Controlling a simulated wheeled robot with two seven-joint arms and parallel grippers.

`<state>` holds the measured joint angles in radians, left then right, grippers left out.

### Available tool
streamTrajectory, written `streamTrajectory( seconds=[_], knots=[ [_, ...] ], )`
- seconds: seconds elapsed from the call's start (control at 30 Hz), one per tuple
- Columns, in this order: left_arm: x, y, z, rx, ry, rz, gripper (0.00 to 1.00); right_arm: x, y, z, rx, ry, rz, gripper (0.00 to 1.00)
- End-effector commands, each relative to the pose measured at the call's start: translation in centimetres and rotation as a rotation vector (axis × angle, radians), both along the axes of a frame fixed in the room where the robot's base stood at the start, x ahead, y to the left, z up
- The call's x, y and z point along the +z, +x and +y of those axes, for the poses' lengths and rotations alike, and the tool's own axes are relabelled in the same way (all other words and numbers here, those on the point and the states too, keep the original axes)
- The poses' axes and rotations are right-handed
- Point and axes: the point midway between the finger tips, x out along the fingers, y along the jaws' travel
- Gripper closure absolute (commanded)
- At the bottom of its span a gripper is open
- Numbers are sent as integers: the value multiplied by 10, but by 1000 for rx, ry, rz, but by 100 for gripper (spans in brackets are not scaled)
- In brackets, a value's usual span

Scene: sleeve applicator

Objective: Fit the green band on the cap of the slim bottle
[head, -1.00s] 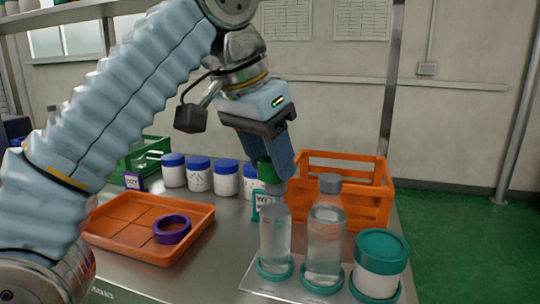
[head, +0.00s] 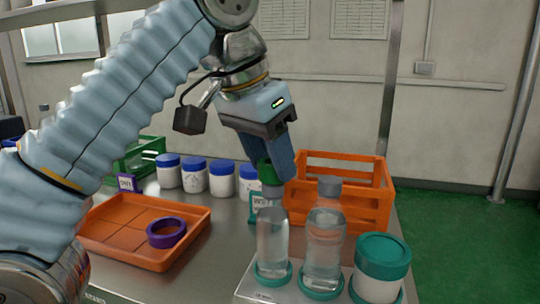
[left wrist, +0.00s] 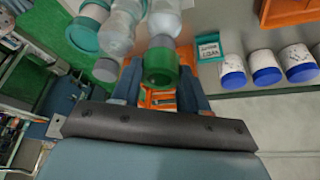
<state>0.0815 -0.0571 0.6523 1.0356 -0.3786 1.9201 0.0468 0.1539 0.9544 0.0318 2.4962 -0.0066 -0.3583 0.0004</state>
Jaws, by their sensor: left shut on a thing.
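My left gripper (head: 272,176) is shut on the green band (head: 267,172), which it holds at the top of the slim bottle (head: 271,243). The slim bottle is clear, with a grey cap (head: 272,193), and stands upright in a teal ring. The band is right at the cap's top; I cannot tell whether it surrounds any of the cap. In the left wrist view, the band (left wrist: 160,67) sits between the fingers, with the grey cap (left wrist: 162,42) directly behind it. My right gripper is not in view.
A wider clear bottle (head: 323,245) and a white jar with a teal lid (head: 382,262) stand close on the right. An orange crate (head: 375,208) is behind. An orange tray (head: 110,243) with a purple ring (head: 166,232) lies left. Several blue-lidded jars (head: 195,175) line the back.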

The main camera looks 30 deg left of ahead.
Motion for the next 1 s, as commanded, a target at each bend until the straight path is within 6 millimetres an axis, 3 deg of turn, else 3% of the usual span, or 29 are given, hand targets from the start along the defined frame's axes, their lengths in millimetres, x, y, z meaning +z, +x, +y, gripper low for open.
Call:
streamTrajectory(
  seconds=[0.6,0.93,0.97,1.0],
  knots=[
    [-26,0,0,0,0,0,84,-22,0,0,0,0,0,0],
    [-26,0,0,0,0,0,84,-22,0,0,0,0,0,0],
    [-26,0,0,0,0,0,52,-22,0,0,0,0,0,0],
    [-26,0,0,0,0,0,46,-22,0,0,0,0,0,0]
  ],
)
